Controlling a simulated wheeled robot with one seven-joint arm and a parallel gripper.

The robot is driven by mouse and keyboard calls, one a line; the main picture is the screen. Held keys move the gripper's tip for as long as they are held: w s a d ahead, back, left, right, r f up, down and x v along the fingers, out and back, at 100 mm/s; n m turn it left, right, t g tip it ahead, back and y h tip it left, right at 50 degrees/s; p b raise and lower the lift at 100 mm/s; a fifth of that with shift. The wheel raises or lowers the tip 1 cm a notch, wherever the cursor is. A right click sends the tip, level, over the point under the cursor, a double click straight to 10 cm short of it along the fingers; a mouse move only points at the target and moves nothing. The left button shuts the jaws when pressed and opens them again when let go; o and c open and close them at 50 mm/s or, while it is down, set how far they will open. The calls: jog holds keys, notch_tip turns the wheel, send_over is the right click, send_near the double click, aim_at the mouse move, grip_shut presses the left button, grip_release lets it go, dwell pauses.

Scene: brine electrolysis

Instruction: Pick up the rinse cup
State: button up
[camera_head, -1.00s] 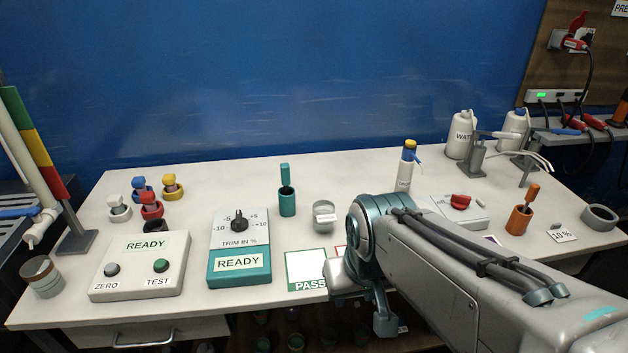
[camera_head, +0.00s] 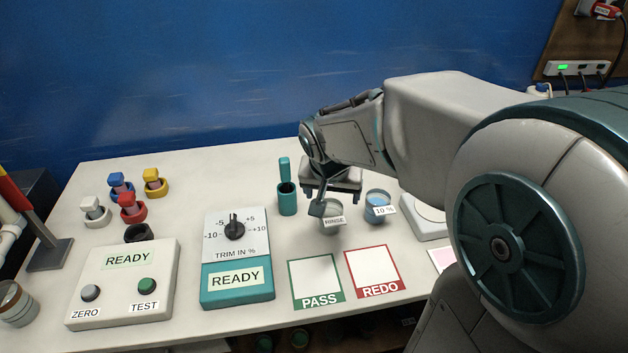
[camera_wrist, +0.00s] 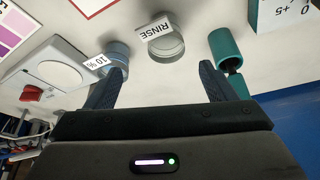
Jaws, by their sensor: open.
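The rinse cup (camera_head: 332,217) is a small clear cup with a white RINSE label, standing on the white table. In the wrist view the rinse cup (camera_wrist: 166,48) stands upright beyond the fingertips, roughly between their lines. My gripper (camera_wrist: 163,72) is open and empty, with the cup outside its fingers. In the head view my gripper (camera_head: 325,205) is beside and above the cup, partly covering its upper part.
A cup labelled 10 % (camera_head: 377,205) stands close on the right of the rinse cup. A teal holder (camera_head: 287,199) with a stick stands on the left. PASS (camera_head: 317,283) and REDO (camera_head: 373,270) squares lie in front. The trim box (camera_head: 237,255) is farther left.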

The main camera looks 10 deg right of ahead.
aim_at(330, 212)
jog(key=shift+w+f, duration=0.25)
jog(key=shift+w, duration=0.2)
jog(key=x, duration=1.3)
jog(key=shift+w+a+f+b, duration=0.1)
jog(key=shift+w+a+b, duration=0.2)
jog(key=shift+w, duration=0.1)
jog(key=shift+c, duration=0.3)
jog(key=c, duration=1.1)
